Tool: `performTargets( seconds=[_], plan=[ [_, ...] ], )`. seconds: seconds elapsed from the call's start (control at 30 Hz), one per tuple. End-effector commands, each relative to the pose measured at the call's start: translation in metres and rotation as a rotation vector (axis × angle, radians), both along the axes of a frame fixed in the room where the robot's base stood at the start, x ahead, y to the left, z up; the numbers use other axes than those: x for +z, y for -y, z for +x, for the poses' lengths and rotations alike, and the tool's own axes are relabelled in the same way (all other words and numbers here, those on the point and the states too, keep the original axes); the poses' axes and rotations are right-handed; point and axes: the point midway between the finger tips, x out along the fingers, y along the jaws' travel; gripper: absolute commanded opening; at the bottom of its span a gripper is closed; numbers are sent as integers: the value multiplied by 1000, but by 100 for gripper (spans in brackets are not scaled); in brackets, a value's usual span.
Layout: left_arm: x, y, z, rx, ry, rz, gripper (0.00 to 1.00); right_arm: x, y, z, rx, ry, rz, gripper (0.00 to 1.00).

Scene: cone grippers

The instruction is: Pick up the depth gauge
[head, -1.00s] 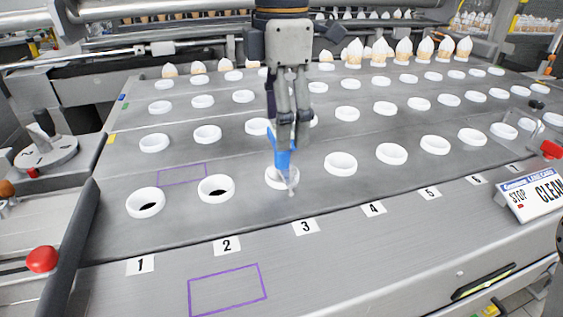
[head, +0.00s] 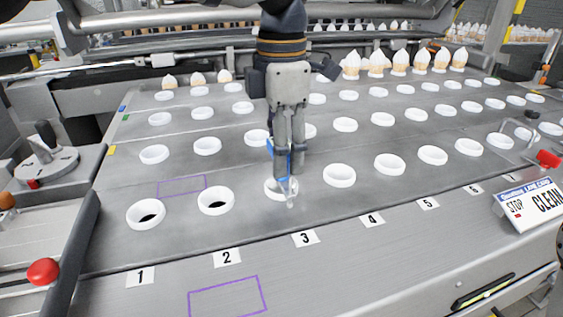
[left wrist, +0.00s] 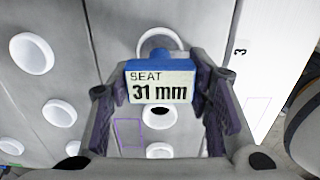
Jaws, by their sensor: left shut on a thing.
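The depth gauge has a blue body and a pale clear lower part (head: 290,190). In the head view it stands at the white ring (head: 270,190) above label 3, with its lower end at the ring's near edge. Its blue top is mostly hidden behind my fingers. In the left wrist view, the gauge (left wrist: 160,87) shows a label reading "SEAT 31 mm" between the two fingers. My left gripper (head: 284,172) comes down from above and is shut on the gauge. My right gripper is not in view.
Rows of white rings fill the sloped metal deck, with a neighbouring ring (head: 339,176) to the right. Purple outlines (head: 228,298) mark bare deck. Filled cones (head: 400,62) stand at the back.

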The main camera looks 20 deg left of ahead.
Motion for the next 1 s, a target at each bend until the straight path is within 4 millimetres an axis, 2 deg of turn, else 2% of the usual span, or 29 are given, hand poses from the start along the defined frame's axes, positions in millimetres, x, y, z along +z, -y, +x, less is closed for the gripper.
performTargets(
  seconds=[0.27, 0.37, 0.7, 1.0],
  plan=[
    [30, 1, 1, 1, 2, -2, 0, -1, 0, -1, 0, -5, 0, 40],
    [46, 6, -9, -3, 5, 0, 0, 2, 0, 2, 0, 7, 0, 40],
    [99, 33, -51, -4, 7, 0, 0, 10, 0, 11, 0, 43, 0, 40],
    [123, 68, -103, -3, 2, 1, 0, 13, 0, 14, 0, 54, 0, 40]
  ],
)
